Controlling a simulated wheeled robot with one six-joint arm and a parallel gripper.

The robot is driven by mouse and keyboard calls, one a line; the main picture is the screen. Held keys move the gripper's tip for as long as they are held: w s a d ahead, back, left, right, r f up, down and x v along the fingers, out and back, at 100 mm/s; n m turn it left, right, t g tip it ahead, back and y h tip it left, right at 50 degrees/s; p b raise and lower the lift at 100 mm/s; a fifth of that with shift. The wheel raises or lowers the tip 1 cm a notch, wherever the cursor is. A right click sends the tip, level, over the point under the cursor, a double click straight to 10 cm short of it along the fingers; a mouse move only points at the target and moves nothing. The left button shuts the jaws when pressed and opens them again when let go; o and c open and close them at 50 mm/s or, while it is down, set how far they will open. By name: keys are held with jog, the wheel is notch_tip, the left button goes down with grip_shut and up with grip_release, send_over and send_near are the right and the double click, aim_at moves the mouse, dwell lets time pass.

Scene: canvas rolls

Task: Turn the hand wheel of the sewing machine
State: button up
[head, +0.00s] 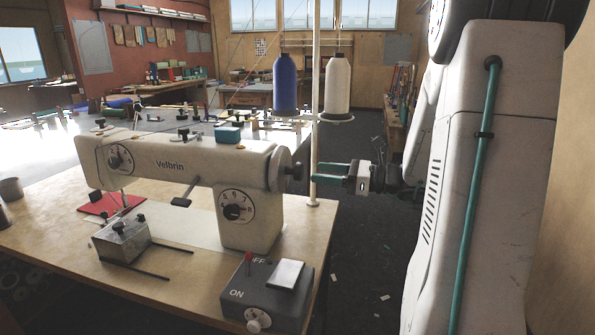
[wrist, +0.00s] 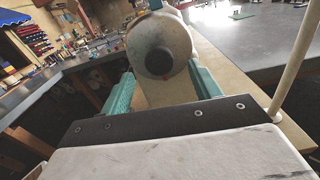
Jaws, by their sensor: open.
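The white sewing machine (head: 190,165), marked Velbrin, stands on a pale wooden table. Its grey hand wheel (head: 283,170) is at the right end, with a dark hub facing my gripper. My gripper (head: 318,171) is to the right of the wheel, its green fingers pointing left toward it. In the wrist view the hand wheel (wrist: 160,45) sits ahead, with its dark hub roughly centred between the two open fingers (wrist: 160,90). The fingers are empty. The head view shows a small gap between the fingertips and the wheel; contact is not visible.
A thread stand pole (head: 315,110) rises close behind my gripper, carrying a blue cone (head: 285,82) and a white cone (head: 337,84). A dark switch box (head: 267,292) sits at the table's front right. A small metal box (head: 121,240) and red cloth (head: 108,204) lie left.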

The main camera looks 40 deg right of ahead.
aim_at(302, 170)
jog(key=x, duration=0.7)
jog(key=shift+s, duration=0.1)
jog(key=c, duration=1)
